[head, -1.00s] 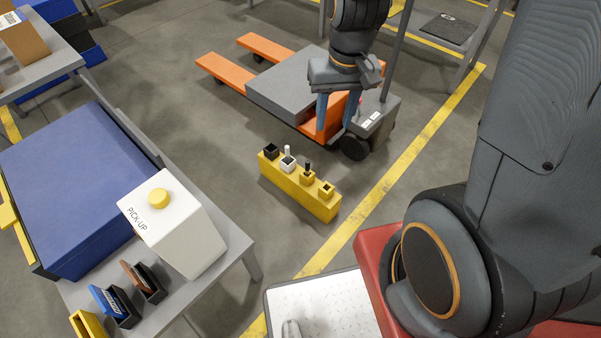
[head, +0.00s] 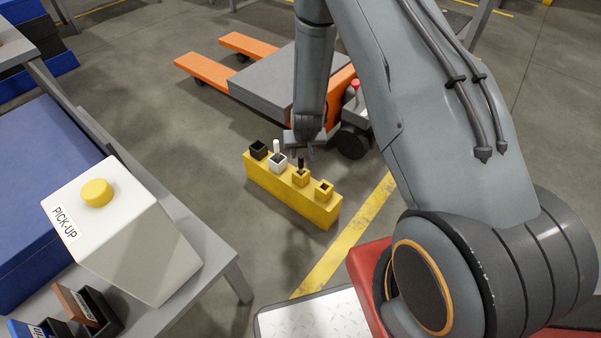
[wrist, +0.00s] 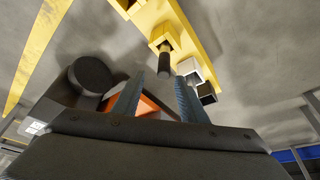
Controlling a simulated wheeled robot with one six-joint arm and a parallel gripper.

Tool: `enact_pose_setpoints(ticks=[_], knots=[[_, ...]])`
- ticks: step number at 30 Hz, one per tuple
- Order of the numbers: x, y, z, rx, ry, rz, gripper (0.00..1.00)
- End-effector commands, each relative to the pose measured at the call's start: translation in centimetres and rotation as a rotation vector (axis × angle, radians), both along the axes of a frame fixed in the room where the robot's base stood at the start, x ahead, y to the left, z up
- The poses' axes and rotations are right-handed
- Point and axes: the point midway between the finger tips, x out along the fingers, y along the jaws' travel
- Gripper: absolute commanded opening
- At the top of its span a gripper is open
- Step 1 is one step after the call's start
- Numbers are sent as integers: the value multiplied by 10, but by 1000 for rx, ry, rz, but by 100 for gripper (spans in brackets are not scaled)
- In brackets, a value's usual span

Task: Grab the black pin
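The black pin (head: 301,163) stands upright in a yellow socket (head: 300,178) on the yellow block (head: 320,213) on the floor. My gripper (head: 306,151) is close to it, just behind it in the head view. In the wrist view the two blue-grey fingers (wrist: 160,76) are spread apart with nothing between them. There the black pin (wrist: 164,66) points towards me, near the gap between the fingertips and apart from both.
A black socket (head: 258,151) and an empty yellow socket (head: 324,189) are at the block's ends. An orange pallet truck (head: 205,73) stands close behind. A table with a white pick-up box (head: 125,235) is at left. Bare floor lies around the block.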

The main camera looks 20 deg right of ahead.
Motion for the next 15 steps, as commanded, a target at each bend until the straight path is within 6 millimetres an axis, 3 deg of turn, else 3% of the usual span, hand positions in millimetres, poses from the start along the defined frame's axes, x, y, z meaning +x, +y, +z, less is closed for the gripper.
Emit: enact_pose_setpoints(ticks=[15], knots=[[13,2,-53,0,2,1,39]])
